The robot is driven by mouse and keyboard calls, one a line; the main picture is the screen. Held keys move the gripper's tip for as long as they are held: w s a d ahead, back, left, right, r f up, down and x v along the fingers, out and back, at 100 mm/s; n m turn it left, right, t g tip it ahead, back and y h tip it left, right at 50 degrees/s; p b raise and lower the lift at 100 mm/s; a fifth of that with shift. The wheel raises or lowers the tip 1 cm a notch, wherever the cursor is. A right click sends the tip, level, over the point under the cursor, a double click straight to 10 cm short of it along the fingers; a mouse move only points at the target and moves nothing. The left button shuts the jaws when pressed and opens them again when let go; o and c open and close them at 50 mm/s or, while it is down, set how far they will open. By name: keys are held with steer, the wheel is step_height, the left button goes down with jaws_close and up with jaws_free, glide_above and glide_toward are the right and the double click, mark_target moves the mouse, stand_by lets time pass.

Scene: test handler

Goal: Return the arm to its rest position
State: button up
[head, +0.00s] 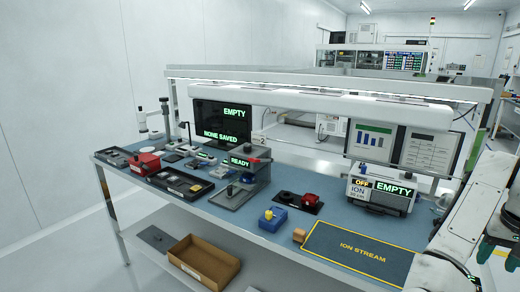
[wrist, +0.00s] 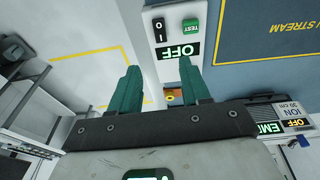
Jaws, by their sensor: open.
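My gripper (wrist: 160,68) shows in the wrist view with two teal fingers spread apart and nothing held between them. In the head view my white arm comes in at the right edge, with teal finger parts (head: 490,248) partly cut off by the frame. My gripper is to the right of the bench (head: 240,215). In the wrist view a white panel (wrist: 176,65) with an OFF sign, a green TEST button and a black switch shows beyond and between the fingers. I cannot tell how far it is from the fingertips.
The ION STREAM mat (head: 355,255) lies at the bench's front right, near my arm. The ion unit (head: 380,195) reads OFF and EMPTY behind it. A monitor (head: 222,122), a red device (head: 147,162) and trays stand left. A cardboard box (head: 203,262) sits on the lower shelf.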

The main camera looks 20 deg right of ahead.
steer(key=a+f+h, duration=0.1)
steer(key=f, duration=0.1)
steer(key=a+f+n, duration=0.1)
steer(key=a+f, duration=0.1)
steer(key=a+f+n+h, duration=0.1)
steer(key=a+f, duration=0.1)
steer(key=f, duration=0.1)
steer(key=shift+w+h, duration=0.2)
steer(key=shift+h, duration=0.1)
steer(key=s+a+f+n+t+y, duration=0.1)
steer(key=s+a+f+n+y, duration=0.3)
steer(key=a, duration=0.6)
steer(key=s+a+f+n+t+h, duration=0.1)
steer(key=s+a+f, duration=0.1)
steer(key=a+f, duration=0.65)
steer(key=s+a+f+n+t+y, duration=0.2)
steer(key=s+a+n, duration=0.1)
steer(key=a, duration=1)
steer(key=s+d+f+g, duration=0.1)
steer(key=s+f+g, duration=0.3)
steer(key=s, duration=0.4)
steer(key=shift+s+d+f+m+h, duration=0.3)
steer(key=shift+s+d+f, duration=0.05)
steer(key=shift+f, duration=0.05)
